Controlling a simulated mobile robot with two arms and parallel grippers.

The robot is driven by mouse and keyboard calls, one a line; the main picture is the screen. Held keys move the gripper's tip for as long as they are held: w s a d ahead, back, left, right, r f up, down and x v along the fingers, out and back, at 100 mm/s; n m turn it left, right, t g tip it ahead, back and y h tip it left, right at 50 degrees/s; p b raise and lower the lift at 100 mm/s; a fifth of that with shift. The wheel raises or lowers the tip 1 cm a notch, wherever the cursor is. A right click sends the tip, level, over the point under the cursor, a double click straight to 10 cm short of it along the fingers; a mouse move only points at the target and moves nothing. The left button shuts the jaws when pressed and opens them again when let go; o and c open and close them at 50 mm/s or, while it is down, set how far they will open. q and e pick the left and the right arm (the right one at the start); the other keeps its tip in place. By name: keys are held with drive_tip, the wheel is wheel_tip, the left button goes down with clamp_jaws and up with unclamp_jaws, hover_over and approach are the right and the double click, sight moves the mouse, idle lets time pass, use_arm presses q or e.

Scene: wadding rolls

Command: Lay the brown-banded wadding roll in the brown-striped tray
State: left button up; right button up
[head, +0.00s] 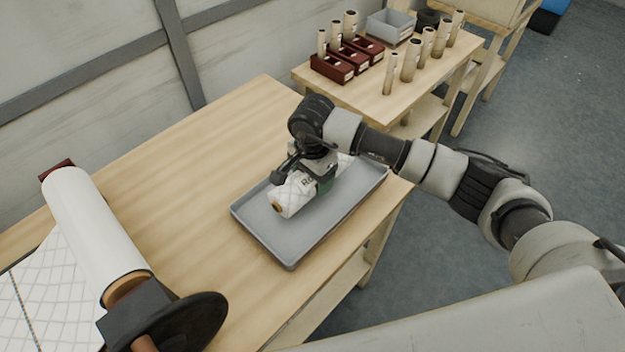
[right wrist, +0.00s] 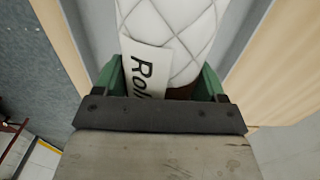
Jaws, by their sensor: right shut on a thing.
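A white quilted wadding roll (head: 288,197) lies lengthwise within the outline of a grey tray (head: 300,238) in the head view. Its near end shows a brown core. My right gripper (head: 316,182) is shut on this roll from above. In the right wrist view, the roll (right wrist: 180,30) sits between the green fingers, with a label reading "Rol" and a brown band (right wrist: 184,92) partly hidden by the gripper. I cannot tell whether the roll touches the tray floor. No brown stripe shows on the tray. My left gripper is not in view.
A large white roll (head: 95,225) on a stand with a black disc (head: 180,325) fills the left of the table (head: 190,170). The table between it and the tray is clear. A back table holds several upright rolls (head: 410,60), dark red boxes (head: 332,68) and a grey bin (head: 391,27).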

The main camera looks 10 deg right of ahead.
wheel_tip(320, 180, down, 3)
drive_tip(key=shift+f+p, duration=0.2)
drive_tip(key=shift+p, duration=0.3)
drive_tip(key=shift+f+b, duration=0.2)
drive_tip(key=shift+b, duration=0.1)
drive_tip(key=o, duration=0.9)
drive_tip(key=shift+r, duration=0.1)
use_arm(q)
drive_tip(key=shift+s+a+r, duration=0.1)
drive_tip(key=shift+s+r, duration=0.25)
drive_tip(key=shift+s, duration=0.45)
use_arm(e)
drive_tip(key=shift+r+p, duration=0.15)
drive_tip(key=shift+p, duration=0.15)
drive_tip(key=shift+w+r, duration=0.1)
drive_tip(key=shift+r, duration=0.2)
use_arm(q)
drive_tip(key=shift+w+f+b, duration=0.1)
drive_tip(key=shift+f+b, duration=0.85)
drive_tip(key=shift+b, duration=0.2)
use_arm(e)
wheel_tip(320, 180, up, 11)
drive_tip(key=shift+r, duration=0.2)
